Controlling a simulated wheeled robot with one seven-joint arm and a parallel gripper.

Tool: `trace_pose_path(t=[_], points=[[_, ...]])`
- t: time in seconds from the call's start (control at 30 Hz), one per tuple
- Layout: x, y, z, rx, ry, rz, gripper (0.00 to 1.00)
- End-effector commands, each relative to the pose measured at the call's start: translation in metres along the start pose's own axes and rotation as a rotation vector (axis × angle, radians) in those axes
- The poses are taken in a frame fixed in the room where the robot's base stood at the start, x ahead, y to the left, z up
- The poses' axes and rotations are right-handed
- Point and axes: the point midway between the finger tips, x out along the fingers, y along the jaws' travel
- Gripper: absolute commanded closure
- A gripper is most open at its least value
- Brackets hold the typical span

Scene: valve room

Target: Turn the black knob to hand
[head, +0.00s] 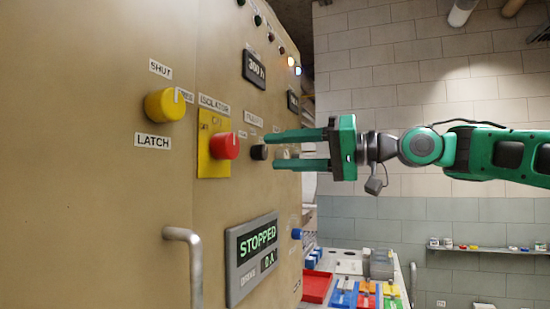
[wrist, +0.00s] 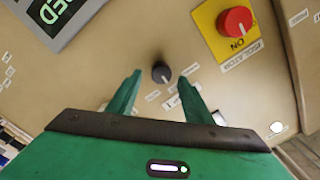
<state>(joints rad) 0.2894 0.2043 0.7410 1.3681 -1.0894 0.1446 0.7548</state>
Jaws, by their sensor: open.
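The black knob (head: 259,152) sits on the tan panel, right of the red isolator knob, in the head view. Labels around the knob are partly hidden by a finger and too small to read.
The red isolator knob (head: 224,146) on its yellow plate and a yellow latch knob (head: 165,105) are on the same panel. A display (head: 251,259) reading STOPPED and a metal handle (head: 190,262) are below. A bench with a red tray (head: 316,286) stands beyond.

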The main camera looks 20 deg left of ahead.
Motion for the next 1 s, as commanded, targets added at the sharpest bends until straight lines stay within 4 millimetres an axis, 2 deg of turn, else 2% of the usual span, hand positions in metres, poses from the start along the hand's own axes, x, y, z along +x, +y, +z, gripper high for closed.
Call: trace_pose_path(t=[0.2,0.57,0.73,0.77,1.0], points=[[0.02,0.0,0.0,-0.001,-0.001,-0.001,0.54],[0.024,0.0,0.0,-0.001,0.0,0.002,0.54],[0.024,0.001,0.0,-0.001,0.0,0.002,0.92],[0.024,0.001,0.0,0.0,0.0,0.002,0.95],[0.025,0.002,0.0,-0.011,0.0,0.004,0.95]])
